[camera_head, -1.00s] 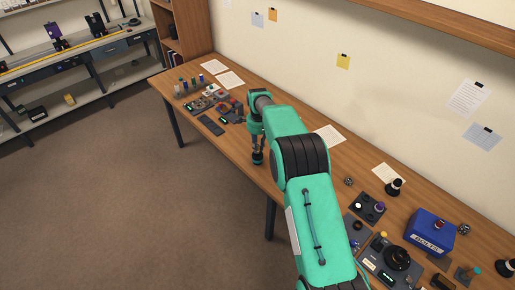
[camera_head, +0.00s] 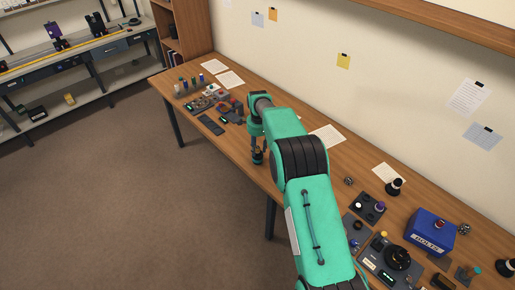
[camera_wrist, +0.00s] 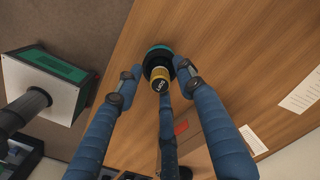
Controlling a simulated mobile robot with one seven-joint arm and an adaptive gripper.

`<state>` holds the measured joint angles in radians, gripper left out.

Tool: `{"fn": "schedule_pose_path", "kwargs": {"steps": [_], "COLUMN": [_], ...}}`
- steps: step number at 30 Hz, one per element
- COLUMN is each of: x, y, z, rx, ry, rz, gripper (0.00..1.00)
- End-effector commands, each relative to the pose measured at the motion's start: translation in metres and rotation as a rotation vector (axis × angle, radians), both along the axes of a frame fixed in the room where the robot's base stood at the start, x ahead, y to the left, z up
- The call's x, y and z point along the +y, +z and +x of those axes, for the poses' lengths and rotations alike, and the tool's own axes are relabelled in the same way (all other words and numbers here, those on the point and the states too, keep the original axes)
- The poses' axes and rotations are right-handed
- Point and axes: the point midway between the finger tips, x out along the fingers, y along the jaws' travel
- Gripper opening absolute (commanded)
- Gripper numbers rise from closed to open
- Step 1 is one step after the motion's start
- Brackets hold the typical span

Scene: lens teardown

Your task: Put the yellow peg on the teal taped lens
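In the wrist view a yellow peg (camera_wrist: 160,78) with a dark, lettered end sits in front of a dark round lens (camera_wrist: 152,65) with a teal band along its far edge. The peg appears to stand on the lens, but its contact is hard to see. My gripper (camera_wrist: 160,72) has its blue fingers spread around the peg and lens, with small gaps at the left and right fingertips. In the head view my gripper (camera_head: 257,157) points down near the table's front edge; the peg cannot be made out there.
The wooden table (camera_head: 300,160) has bare room around the lens. A group of small bottles and parts (camera_head: 200,90) lies at the far left end. A blue box (camera_head: 430,232) and dark devices (camera_head: 385,262) stand at the right. Papers (camera_head: 328,137) lie along the back.

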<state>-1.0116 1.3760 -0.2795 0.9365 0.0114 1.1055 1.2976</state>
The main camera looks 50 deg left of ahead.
Motion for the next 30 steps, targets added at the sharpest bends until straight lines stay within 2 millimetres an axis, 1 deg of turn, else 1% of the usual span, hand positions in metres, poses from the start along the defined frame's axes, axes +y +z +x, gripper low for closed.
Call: {"fn": "schedule_pose_path", "kwargs": {"steps": [5,11,17,24,30], "x": [0.000,0.001,0.000,0.000,-0.001], "y": [0.003,0.018,0.044,0.085,0.111], "z": [0.000,0.001,0.001,0.001,0.001], "rx": [0.000,-0.002,0.000,-0.002,0.000], "ry": [0.000,0.000,0.000,0.000,0.000], "rz": [0.000,0.002,0.001,0.002,0.001], "gripper": [0.38,0.38,0.38,0.38,0.38]}}
